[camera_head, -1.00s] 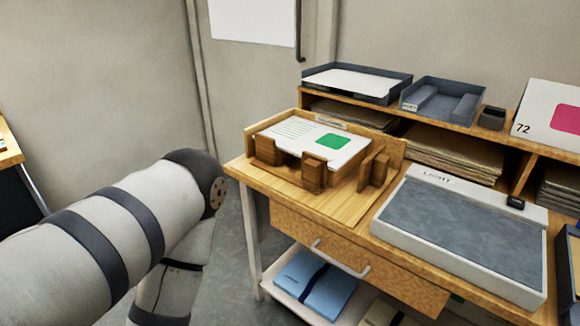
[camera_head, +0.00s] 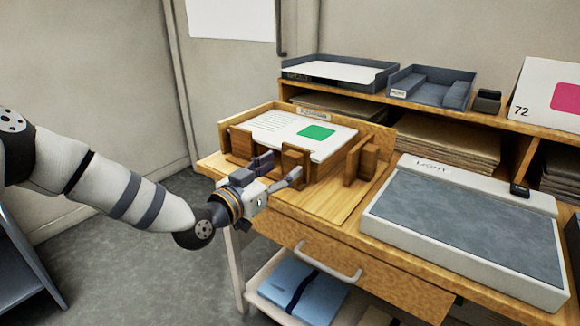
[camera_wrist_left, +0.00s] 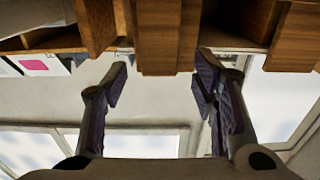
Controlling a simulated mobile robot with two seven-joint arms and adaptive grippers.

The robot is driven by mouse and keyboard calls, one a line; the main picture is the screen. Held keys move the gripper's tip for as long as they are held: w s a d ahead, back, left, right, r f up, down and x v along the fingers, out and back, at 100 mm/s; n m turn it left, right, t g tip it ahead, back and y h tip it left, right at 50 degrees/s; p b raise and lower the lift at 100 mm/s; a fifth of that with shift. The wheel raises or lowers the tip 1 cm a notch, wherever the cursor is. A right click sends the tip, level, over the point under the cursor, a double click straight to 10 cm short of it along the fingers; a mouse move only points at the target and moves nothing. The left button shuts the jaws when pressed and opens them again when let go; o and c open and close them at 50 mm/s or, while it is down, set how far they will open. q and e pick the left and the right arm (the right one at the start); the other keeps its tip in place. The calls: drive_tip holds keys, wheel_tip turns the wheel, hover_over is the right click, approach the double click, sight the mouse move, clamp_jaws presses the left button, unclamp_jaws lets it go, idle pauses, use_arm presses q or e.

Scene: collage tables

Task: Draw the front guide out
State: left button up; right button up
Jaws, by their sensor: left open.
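A wooden jogging tray (camera_head: 225,128) holds a stack of printed sheets (camera_head: 275,127) with a green square on top. Brown wooden guide blocks stand at its front; the front guide (camera_head: 296,160) is the one nearest my left gripper (camera_head: 279,169). My left gripper is open, its fingers pointing at that block from the front left. In the left wrist view the same block (camera_wrist_left: 168,38) lies between and just beyond the two fingertips (camera_wrist_left: 162,82), with no contact visible. The right gripper is not in view.
Another wooden block (camera_head: 240,145) stands close to the left, and a right guide (camera_head: 362,160) stands to the right. A grey light panel (camera_head: 470,230) covers the table's right. A drawer handle (camera_head: 328,262) juts below the table edge. Shelves with trays (camera_head: 340,75) stand behind.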

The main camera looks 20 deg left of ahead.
sight(290, 162)
use_arm(q)
drive_tip(key=x, duration=0.3)
drive_tip(key=shift+w+d+f, duration=0.1)
drive_tip(key=shift+w, duration=0.25)
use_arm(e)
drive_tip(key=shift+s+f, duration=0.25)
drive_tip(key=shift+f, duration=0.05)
use_arm(q)
clamp_jaws()
drive_tip(key=v, duration=0.1)
drive_tip(key=p+v, duration=0.2)
drive_tip(key=v, duration=0.1)
drive_tip(key=shift+s+r, duration=0.1)
drive_tip(key=shift+r, duration=0.2)
drive_tip(key=shift+s+f, duration=0.15)
drive_tip(key=shift+s, duration=0.1)
drive_tip(key=shift+f, duration=0.3)
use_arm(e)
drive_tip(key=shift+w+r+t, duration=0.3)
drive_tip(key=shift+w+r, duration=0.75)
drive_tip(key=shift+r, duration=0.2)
use_arm(q)
drive_tip(key=shift+c, duration=1.1)
unclamp_jaws()
drive_tip(key=shift+o, duration=1.1)
drive_tip(key=shift+s+r, duration=0.15)
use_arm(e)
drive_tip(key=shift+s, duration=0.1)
